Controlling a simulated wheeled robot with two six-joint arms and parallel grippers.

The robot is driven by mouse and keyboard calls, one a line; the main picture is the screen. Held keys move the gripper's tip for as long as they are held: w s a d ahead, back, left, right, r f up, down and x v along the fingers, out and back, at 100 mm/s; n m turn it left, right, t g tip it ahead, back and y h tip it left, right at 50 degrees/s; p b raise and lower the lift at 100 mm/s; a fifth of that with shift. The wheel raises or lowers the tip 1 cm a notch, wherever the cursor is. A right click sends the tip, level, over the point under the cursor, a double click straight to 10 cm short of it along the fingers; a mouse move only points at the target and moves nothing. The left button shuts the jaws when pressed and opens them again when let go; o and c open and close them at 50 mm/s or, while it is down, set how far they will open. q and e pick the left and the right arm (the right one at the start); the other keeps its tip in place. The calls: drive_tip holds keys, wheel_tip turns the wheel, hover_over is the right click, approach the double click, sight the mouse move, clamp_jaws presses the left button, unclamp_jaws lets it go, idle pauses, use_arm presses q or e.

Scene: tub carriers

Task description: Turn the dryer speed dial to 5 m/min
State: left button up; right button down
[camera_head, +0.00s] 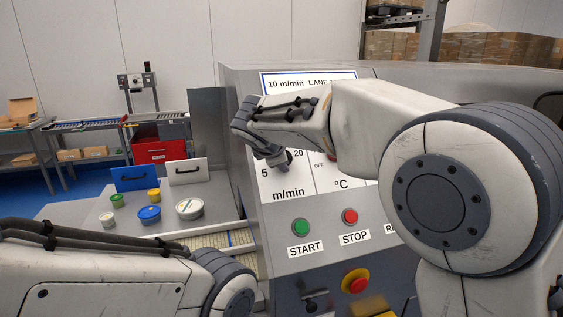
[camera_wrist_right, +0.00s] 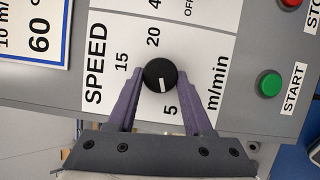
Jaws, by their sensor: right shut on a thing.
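The speed dial (camera_wrist_right: 160,73) is a round black knob with a white pointer mark, on a white panel marked SPEED with 5, 15 and 20 around it. In the right wrist view the pointer points roughly toward the 5. My right gripper (camera_wrist_right: 161,77) is shut on the dial, one finger on each side. In the head view my right gripper (camera_head: 275,160) is at the panel, and my arm hides most of the dial. The 5 and m/min show below it. My left arm shows at the lower left, but its gripper is out of view.
A green START button (camera_head: 301,227) and a red STOP button (camera_head: 350,216) sit just below the dial panel. A red emergency button (camera_head: 356,282) is lower. A sign (camera_head: 300,82) reading 10 m/min stands above. Small tubs (camera_head: 149,214) stand on the grey table at left.

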drive_tip(key=shift+a, duration=0.1)
idle(0.4)
drive_tip(key=shift+c, duration=1.5)
unclamp_jaws()
drive_tip(key=shift+s, duration=0.1)
drive_tip(key=b+v, duration=0.2)
drive_tip(key=v, duration=0.8)
drive_tip(key=shift+s, duration=0.2)
drive_tip(key=shift+r, duration=0.1)
